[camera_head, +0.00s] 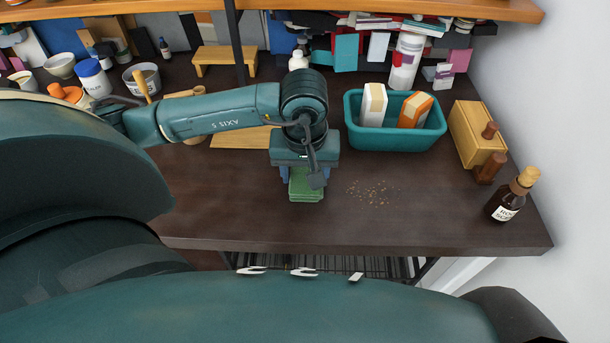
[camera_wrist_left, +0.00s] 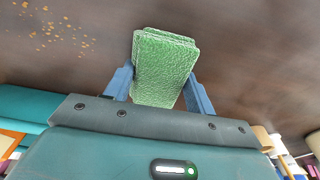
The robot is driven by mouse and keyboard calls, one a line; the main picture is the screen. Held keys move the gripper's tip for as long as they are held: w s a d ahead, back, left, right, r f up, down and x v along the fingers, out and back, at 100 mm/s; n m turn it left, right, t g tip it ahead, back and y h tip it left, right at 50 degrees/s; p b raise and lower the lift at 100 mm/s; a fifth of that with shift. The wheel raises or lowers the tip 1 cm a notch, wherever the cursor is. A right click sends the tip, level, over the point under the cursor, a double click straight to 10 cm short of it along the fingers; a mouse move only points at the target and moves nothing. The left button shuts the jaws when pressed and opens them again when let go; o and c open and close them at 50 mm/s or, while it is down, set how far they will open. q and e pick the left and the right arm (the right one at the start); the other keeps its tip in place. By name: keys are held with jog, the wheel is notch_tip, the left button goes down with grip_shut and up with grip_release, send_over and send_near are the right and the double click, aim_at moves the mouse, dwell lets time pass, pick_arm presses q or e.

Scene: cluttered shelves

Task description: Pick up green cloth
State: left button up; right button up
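The green cloth (camera_head: 306,187) is a small folded stack near the front middle of the dark tabletop. It shows large in the left wrist view (camera_wrist_left: 163,68), slightly turned to the gripper. My left gripper (camera_head: 304,178) points down over it, with the blue fingers (camera_wrist_left: 162,80) on either side of the cloth. Both fingers look close to its edges; whether they press on it I cannot tell. Whether the cloth rests on the table or is just off it is also unclear. My right gripper is not in view.
A teal bin (camera_head: 395,137) with two cartons stands to the right of the gripper, with crumbs (camera_head: 371,191) in front. A wooden box (camera_head: 475,135) and a brown bottle (camera_head: 513,195) are at the right edge. Jars and bowls crowd the back left. The front left tabletop is clear.

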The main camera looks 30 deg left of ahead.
pick_arm(q)
jog(key=c, duration=0.5)
